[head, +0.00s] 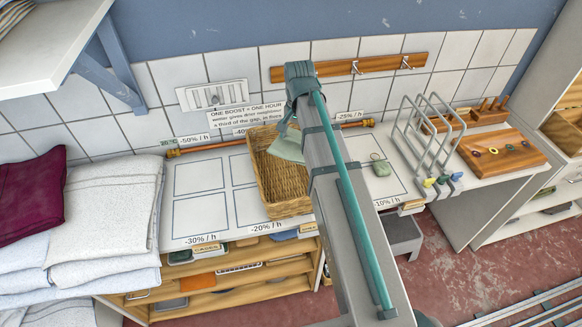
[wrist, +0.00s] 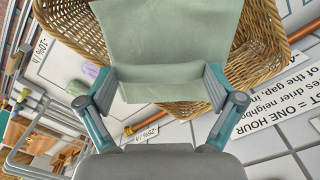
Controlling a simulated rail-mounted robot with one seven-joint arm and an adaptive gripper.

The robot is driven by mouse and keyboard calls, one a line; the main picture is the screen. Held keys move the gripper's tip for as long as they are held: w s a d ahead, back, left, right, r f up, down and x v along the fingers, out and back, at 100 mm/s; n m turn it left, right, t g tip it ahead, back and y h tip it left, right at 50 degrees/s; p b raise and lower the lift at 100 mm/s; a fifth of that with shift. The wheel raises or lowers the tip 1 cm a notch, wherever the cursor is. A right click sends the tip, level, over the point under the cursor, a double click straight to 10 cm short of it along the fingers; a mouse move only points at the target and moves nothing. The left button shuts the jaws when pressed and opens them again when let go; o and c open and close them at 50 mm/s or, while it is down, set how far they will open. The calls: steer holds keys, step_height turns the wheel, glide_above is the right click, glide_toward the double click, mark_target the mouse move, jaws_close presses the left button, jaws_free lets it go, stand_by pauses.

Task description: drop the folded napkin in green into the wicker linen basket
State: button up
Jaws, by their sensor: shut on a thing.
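The green folded napkin (wrist: 172,40) hangs between the two fingers of my gripper (wrist: 160,86), which is shut on it. In the head view the napkin (head: 287,148) shows as a pale green patch over the wicker linen basket (head: 278,181), partly hidden by my arm. The basket stands on the white worktop; its rim and inner wall also show behind the napkin in the wrist view (wrist: 262,50). The napkin overlaps the basket opening in both views. I cannot tell whether it touches the basket. My fingertips are mostly hidden in the head view.
A wire rack (head: 425,140) and a wooden board with rings (head: 501,151) stand to the right. Folded white towels (head: 105,215) and a maroon cloth (head: 32,195) are stacked at left. Marked worktop squares (head: 199,177) left of the basket are clear.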

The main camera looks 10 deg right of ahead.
step_height(320, 180, down, 6)
steer(key=b, duration=0.3)
steer(key=shift+r+b, duration=0.2)
steer(key=shift+b, duration=0.1)
steer(key=o, duration=0.7)
steer(key=shift+r, duration=0.1)
step_height(320, 180, up, 12)
steer(key=shift+f, duration=0.1)
stand_by(0.4)
